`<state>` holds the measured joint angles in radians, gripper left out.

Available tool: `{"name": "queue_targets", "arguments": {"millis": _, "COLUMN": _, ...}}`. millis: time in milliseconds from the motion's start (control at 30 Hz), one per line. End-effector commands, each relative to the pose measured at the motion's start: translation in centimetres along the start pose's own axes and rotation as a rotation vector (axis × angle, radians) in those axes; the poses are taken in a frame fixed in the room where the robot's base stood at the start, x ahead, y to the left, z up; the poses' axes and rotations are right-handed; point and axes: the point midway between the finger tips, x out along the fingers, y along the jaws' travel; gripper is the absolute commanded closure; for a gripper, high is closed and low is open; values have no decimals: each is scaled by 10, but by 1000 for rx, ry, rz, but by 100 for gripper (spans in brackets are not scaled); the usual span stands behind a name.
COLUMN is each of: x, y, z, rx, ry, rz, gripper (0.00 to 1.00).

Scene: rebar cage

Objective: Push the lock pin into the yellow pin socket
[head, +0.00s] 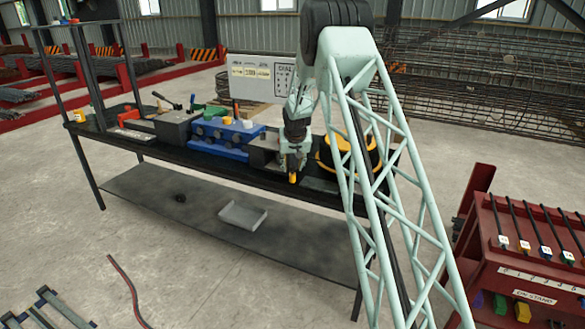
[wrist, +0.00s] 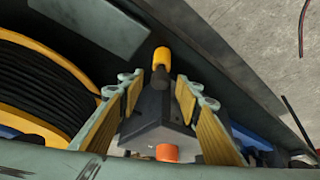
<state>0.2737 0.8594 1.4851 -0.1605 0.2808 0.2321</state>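My gripper (wrist: 160,90) is open, its two yellow-padded fingers apart over a dark grey block (wrist: 152,105). In the head view my gripper (head: 293,160) is low over the bench, near its front edge. A short yellow cylinder (wrist: 161,57) with a darker collar sits just beyond the fingertips; it also shows below the gripper in the head view (head: 293,178). An orange round piece (wrist: 167,152) lies at the near end of the block, between the finger bases. I cannot tell for sure which is the lock pin and which the socket. Nothing is visibly gripped.
A yellow reel with black cable (wrist: 35,95) stands close to the left finger in the wrist view. On the black bench (head: 320,188) are a blue fixture (head: 222,135) and grey blocks. A red stand (head: 530,265) is at right. Floor in front is mostly clear.

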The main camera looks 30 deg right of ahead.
Motion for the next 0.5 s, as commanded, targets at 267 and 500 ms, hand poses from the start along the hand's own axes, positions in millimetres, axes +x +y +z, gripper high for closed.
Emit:
{"name": "queue_targets", "arguments": {"millis": 267, "x": -26, "y": 0, "z": 0, "rx": 0, "ry": 0, "rz": 0, "gripper": 68}}
{"name": "queue_targets", "arguments": {"millis": 500, "x": -51, "y": 0, "z": 0, "rx": 0, "ry": 0, "rz": 0, "gripper": 68}}
